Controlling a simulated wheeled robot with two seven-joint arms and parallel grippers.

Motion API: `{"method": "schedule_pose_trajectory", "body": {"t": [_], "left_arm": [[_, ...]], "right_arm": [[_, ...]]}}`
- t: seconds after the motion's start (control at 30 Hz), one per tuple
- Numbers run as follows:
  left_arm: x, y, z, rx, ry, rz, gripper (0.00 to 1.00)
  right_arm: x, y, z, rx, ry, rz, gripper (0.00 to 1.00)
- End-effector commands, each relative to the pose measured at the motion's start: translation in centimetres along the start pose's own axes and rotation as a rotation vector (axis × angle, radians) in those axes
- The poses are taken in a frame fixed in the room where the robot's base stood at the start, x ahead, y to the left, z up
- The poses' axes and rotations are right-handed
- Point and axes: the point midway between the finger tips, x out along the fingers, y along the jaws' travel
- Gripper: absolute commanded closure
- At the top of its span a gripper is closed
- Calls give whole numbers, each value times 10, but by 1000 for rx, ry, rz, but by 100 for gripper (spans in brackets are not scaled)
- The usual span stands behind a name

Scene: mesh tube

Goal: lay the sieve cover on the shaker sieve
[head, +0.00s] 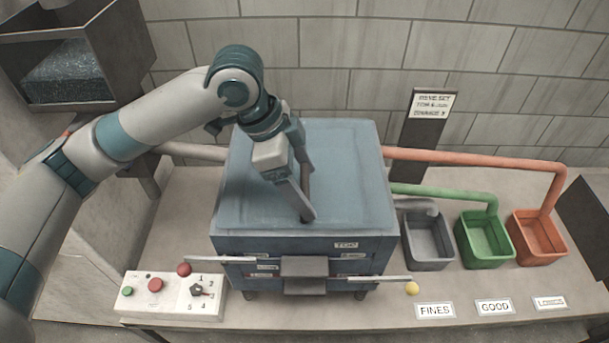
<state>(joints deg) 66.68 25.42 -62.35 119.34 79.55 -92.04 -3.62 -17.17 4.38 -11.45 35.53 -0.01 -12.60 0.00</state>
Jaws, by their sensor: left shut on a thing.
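The sieve cover (345,180) is a wide blue-grey slab at the middle of the head view. It lies over the shaker sieve (375,262), a blue boxy stack with small labels, one reading TOP. The cover looks level and lined up with the stack; I cannot tell whether a thin gap remains between them. My left gripper (305,205) points down at the middle of the cover and is shut on it; the gripped part is mostly hidden by the fingers. My right gripper is not in view.
A control box (172,295) with buttons and a dial stands at front left. Grey (428,262), green (487,260) and orange (540,258) bins stand at right with pipes. A clamp lever with a yellow knob (411,288) sticks out at front right. A sign post (418,150) stands behind.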

Motion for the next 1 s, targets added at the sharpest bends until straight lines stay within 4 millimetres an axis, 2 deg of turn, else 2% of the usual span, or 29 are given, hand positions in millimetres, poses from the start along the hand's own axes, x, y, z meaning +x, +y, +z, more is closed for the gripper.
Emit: {"method": "schedule_pose_trajectory", "body": {"t": [0.47, 0.5, 0.57, 0.6, 0.83, 1.0], "left_arm": [[2, -1, 0, 2, 4, -4, 84], [2, -1, 0, 2, 4, -4, 17], [2, -1, 0, 1, 4, -3, 3], [2, -1, 0, 1, 3, -3, 0], [4, 0, 2, -1, 0, 1, 0], [-2, 0, 2, -1, 0, -1, 0]], "right_arm": [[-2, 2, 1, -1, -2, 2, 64], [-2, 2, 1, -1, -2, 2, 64], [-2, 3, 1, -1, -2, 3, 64], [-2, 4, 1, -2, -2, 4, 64], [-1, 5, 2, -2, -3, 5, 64], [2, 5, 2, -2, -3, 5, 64]]}}
